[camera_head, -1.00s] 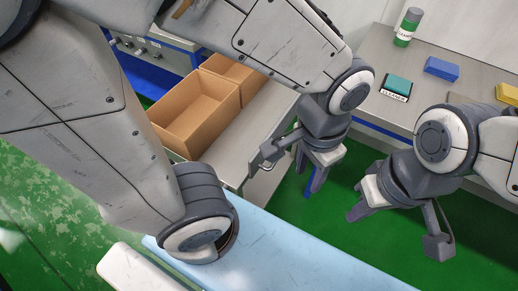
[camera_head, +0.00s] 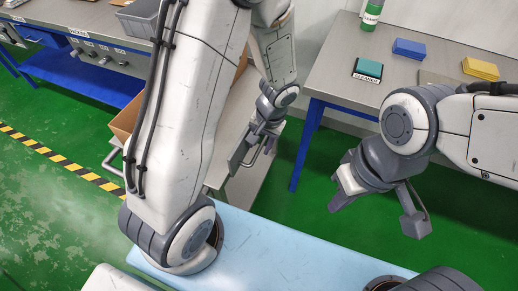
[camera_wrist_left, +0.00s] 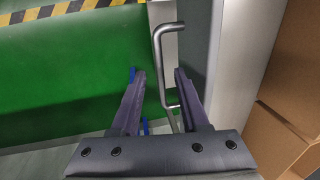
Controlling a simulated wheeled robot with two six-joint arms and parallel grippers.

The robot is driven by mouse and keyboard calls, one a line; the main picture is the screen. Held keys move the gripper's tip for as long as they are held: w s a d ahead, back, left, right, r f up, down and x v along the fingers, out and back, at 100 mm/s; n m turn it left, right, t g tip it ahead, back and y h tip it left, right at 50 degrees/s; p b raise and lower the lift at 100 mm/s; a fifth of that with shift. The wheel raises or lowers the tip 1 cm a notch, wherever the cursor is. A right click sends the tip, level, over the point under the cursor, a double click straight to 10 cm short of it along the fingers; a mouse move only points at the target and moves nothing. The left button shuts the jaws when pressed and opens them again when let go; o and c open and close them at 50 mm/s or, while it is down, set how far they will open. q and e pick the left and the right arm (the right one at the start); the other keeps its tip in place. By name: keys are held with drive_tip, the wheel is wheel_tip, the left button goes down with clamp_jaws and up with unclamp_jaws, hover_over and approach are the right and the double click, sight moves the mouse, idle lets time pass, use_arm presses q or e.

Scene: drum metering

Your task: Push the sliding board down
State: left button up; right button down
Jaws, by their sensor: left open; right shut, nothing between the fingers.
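I cannot clearly pick out a sliding board in these views. My left gripper (camera_head: 245,155) is at the near end of a grey metal cart (camera_head: 222,165), pointing down. In the left wrist view its two dark fingers (camera_wrist_left: 158,85) are open, and a bent metal bar handle (camera_wrist_left: 159,60) beside the cart's grey side (camera_wrist_left: 208,45) shows between them. The fingers look apart from the bar; the depth is unclear. My right gripper (camera_head: 345,188) is shut and empty over the green floor, to the right of the cart.
A cardboard box (camera_head: 125,122) on the cart is mostly hidden by my left arm. A light blue surface (camera_head: 275,250) lies in front.

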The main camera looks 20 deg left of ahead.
use_arm(q)
drive_tip(key=shift+a+f, duration=0.25)
drive_tip(key=shift+f, duration=0.95)
clamp_jaws()
idle(0.6)
